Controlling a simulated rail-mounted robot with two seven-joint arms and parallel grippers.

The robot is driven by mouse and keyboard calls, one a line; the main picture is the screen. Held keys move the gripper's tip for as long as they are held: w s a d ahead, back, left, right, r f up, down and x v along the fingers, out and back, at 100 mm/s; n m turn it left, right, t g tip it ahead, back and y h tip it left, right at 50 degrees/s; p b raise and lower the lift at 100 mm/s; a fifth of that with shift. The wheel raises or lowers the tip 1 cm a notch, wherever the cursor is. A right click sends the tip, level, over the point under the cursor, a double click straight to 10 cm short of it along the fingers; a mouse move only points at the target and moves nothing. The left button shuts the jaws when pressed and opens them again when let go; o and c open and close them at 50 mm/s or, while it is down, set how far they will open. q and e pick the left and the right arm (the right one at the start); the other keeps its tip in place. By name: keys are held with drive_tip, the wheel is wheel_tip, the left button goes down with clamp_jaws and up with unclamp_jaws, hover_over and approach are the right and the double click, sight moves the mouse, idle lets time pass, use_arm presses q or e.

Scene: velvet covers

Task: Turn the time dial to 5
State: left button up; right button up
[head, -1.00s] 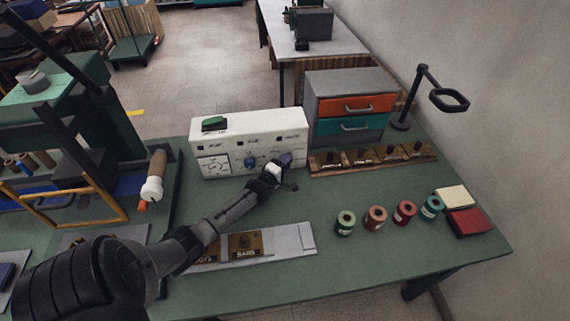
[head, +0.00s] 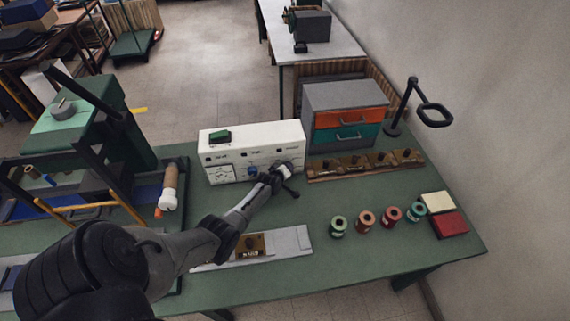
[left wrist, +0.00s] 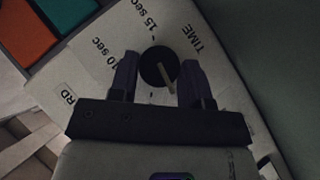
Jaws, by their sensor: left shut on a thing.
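The white control box (head: 228,150) stands at the back of the green bench, its panel facing me. The time dial (left wrist: 157,66) is a round black knob with a pale pointer mark, beside printed "TIME", "15 sec" and "10 sec" labels in the left wrist view. The pale mark points toward the lower right there, away from the "15 sec" print. My left gripper (left wrist: 158,80) has one finger on each side of the dial and is shut on it. In the head view my left gripper (head: 284,171) covers the panel's right end and hides the dial. My right gripper is out of view.
A blue knob (head: 252,171) sits left of my gripper on the panel, with a green switch (head: 220,137) above. A drawer cabinet (head: 345,100) and wooden rack (head: 365,166) stand right.

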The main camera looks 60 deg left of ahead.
use_arm(q)
drive_tip(key=shift+w+d+r+m+g+p, duration=0.1)
drive_tip(key=shift+w+r+m+g+p, duration=0.25)
drive_tip(key=shift+g, duration=0.35)
drive_tip(key=shift+f+m+g, duration=0.25)
drive_tip(key=shift+m+g, duration=0.1)
drive_tip(key=shift+g, duration=0.25)
drive_tip(key=m+g+y+b, duration=0.1)
drive_tip(key=g+b, duration=0.1)
drive_tip(key=b, duration=0.1)
drive_tip(key=shift+f, duration=0.1)
drive_tip(key=shift+m+g+b, duration=0.4)
drive_tip(key=shift+g+b, duration=0.2)
drive_tip(key=shift+b, duration=0.55)
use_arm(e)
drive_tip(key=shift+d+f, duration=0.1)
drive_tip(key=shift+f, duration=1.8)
use_arm(q)
drive_tip(key=o, duration=0.9)
drive_tip(key=shift+r, duration=0.2)
